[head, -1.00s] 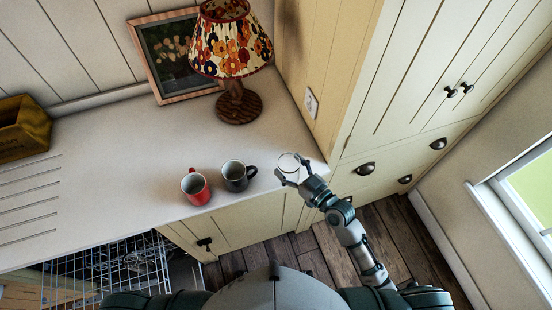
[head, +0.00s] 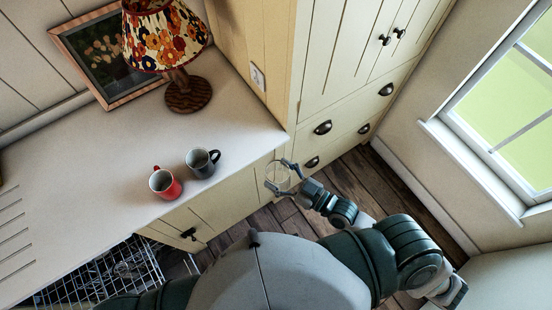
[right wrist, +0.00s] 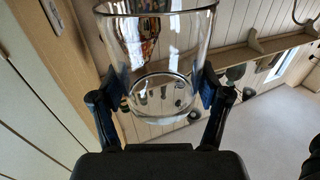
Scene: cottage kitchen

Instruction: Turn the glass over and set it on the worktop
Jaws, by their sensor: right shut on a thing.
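The clear glass (head: 277,176) is in my right gripper (head: 279,180), off the front edge of the worktop (head: 100,175), near its right corner. In the head view the cabinet front and floor lie behind it. In the right wrist view the glass (right wrist: 160,62) sits between the two dark fingers (right wrist: 162,92), which press on it from both sides. One round end is toward the top of that picture and the other lies near the fingertips. I cannot tell for sure which end is the mouth. My left gripper is not in view.
A red mug (head: 164,183) and a dark grey mug (head: 202,162) stand near the worktop's front edge. A lamp with a floral shade (head: 165,38) and a framed picture (head: 98,58) are behind. The worktop right of the grey mug is clear. A wire rack (head: 110,272) is below left.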

